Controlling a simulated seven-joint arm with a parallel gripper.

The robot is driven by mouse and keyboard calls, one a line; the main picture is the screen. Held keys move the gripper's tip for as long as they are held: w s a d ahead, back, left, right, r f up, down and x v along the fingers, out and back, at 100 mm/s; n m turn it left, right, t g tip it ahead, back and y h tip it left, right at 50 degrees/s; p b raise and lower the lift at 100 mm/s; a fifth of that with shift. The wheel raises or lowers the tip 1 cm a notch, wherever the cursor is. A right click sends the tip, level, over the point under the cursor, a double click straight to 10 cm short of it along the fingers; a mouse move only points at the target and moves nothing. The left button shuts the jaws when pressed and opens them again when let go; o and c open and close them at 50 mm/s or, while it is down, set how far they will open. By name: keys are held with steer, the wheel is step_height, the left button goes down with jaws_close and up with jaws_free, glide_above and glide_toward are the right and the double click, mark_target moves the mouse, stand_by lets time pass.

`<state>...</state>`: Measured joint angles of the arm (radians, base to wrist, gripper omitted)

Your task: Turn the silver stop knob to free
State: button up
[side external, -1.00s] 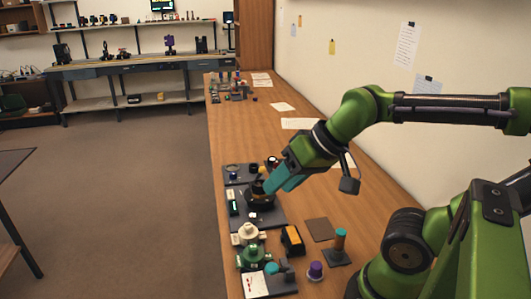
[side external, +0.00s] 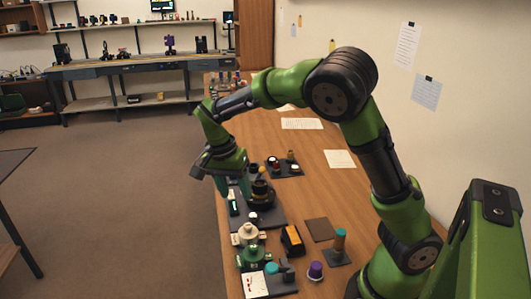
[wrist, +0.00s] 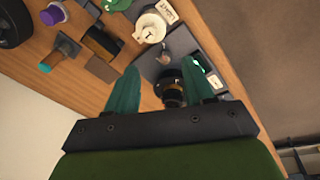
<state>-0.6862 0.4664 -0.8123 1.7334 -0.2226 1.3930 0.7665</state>
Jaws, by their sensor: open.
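A small silvery knob (side external: 253,218), which looks like the stop knob, sits on the dark grey plate (side external: 275,218) in front of a dark lens barrel (side external: 262,193). The knob also shows in the wrist view (wrist: 166,57), beyond the fingertips and between them. Its setting is too small to read. My gripper (side external: 236,189) is open and empty, with teal fingers pointing down beside the lens barrel. In the wrist view, my gripper (wrist: 160,70) has its fingers spread, with the barrel (wrist: 171,92) showing between them. I see no contact with the knob.
A small green-lit display (side external: 234,208) lies at the plate's left edge. A cream round part (side external: 248,234) and a green one (side external: 252,256) stand nearer. An orange-and-black block (side external: 292,240), a teal-topped post (side external: 339,242) and a purple knob (side external: 315,270) are to the right.

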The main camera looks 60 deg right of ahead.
steer(key=w+d+r+m+h, duration=0.1)
steer(key=w+r+m+h, duration=0.15)
steer(key=m, duration=0.35)
steer(key=m+g, duration=0.1)
steer(key=m, duration=0.1)
glide_toward(253, 215)
steer(key=x, duration=0.8)
steer(key=shift+d+f, duration=0.15)
steer(key=shift+f, duration=0.1)
jaws_close()
